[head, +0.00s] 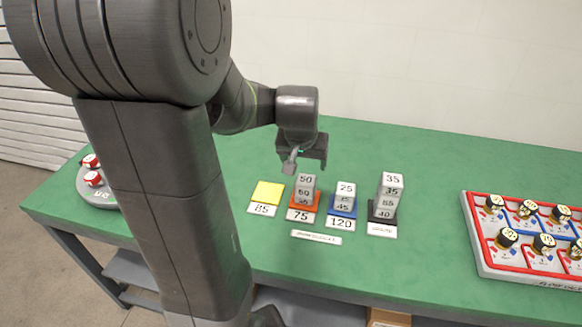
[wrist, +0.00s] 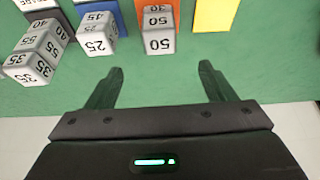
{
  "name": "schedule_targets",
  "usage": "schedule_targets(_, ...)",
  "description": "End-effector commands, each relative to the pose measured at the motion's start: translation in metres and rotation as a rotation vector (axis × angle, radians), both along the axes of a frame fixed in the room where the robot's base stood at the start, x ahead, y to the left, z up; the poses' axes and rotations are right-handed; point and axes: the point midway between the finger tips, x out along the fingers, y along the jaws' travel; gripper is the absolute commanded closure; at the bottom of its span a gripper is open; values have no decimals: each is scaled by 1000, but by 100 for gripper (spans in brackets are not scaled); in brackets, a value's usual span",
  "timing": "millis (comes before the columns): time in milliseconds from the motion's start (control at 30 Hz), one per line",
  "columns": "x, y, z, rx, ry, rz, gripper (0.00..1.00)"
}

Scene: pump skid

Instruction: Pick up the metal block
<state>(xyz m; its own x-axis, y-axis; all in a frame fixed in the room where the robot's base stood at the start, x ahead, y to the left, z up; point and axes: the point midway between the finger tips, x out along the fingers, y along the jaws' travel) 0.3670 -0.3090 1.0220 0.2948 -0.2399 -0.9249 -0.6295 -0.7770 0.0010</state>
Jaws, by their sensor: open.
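Grey numbered metal blocks stand in stacks on coloured pads. The stack on the orange pad (head: 293,203) has a block marked 50 (head: 306,180) on top. The blue pad's stack has a block marked 25 (head: 345,188) on top; it also shows in the wrist view (wrist: 97,43). The dark pad holds the tallest stack, topped by a block marked 35 (head: 392,180). The yellow pad (head: 268,193) is bare. My gripper (head: 290,162) is open and empty above and behind the stacks. In the wrist view its fingertips (wrist: 160,70) are apart, with the 50 block (wrist: 158,43) beyond them.
Number cards, such as 85 (head: 262,209) and 120 (head: 340,224), lie before the pads on the green table (head: 420,270). A red-edged tray (head: 478,235) of dark-capped items stands at right. A grey round stand (head: 105,195) with red-and-white items sits at left.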

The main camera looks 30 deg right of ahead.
Motion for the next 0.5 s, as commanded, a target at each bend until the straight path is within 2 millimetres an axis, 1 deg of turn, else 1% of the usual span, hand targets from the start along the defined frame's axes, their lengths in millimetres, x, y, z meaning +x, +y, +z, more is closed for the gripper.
schedule_targets(67,1,-3,-4,-1,-1,-4,24)
schedule_targets(167,5,-6,-17,1,1,-3,24)
schedule_targets(400,16,-15,-54,2,3,-2,24)
schedule_targets(500,21,-18,-66,2,2,-2,24)
